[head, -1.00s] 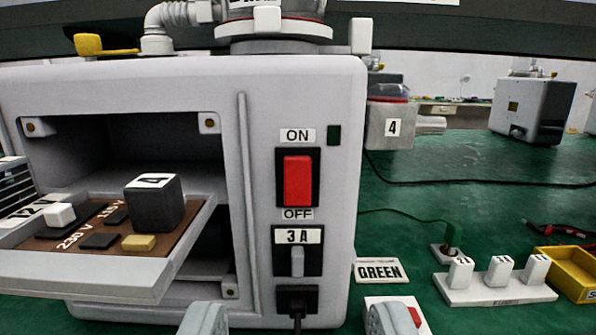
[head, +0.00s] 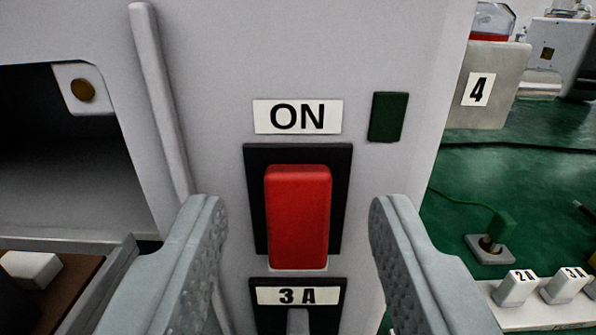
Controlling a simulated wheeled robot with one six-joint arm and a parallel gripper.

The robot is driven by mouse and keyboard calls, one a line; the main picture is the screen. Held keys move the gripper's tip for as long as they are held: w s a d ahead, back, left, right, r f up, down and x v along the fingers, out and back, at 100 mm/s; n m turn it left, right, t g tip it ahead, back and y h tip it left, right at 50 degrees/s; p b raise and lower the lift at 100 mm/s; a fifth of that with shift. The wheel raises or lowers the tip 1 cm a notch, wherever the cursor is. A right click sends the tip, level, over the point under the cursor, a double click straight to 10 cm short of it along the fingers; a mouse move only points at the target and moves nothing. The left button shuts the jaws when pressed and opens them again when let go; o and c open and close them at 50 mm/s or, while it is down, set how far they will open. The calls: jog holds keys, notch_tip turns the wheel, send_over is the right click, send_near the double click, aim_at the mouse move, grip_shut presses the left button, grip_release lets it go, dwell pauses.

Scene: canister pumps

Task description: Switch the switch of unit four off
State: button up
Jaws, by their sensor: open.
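The switch of unit four is a red rocker (head: 298,215) in a black frame on the light grey housing (head: 215,60), at the middle of the view. The "ON" label (head: 297,117) sits above it. The lower end of the rocker juts toward me and hides the "OFF" label. A dark green indicator (head: 385,117) at its upper right looks unlit. My gripper (head: 297,225) is open and empty, with one finger to each side of the rocker in the picture. I see no contact with it.
A "3 A" fuse holder (head: 299,296) lies just below the rocker. A vertical rail (head: 162,100) and an open bay with a pulled-out tray (head: 85,250) are at left. A box marked 4 (head: 490,85) and a strip of numbered fuses (head: 540,315) are at right.

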jog(key=shift+w, duration=0.5)
grip_shut()
jog(key=shift+s+f+t, duration=0.1)
jog(key=shift+f+t, duration=0.15)
jog(key=shift+t, duration=0.55)
jog(key=shift+f+t, duration=0.2)
jog(key=shift+t, duration=0.6)
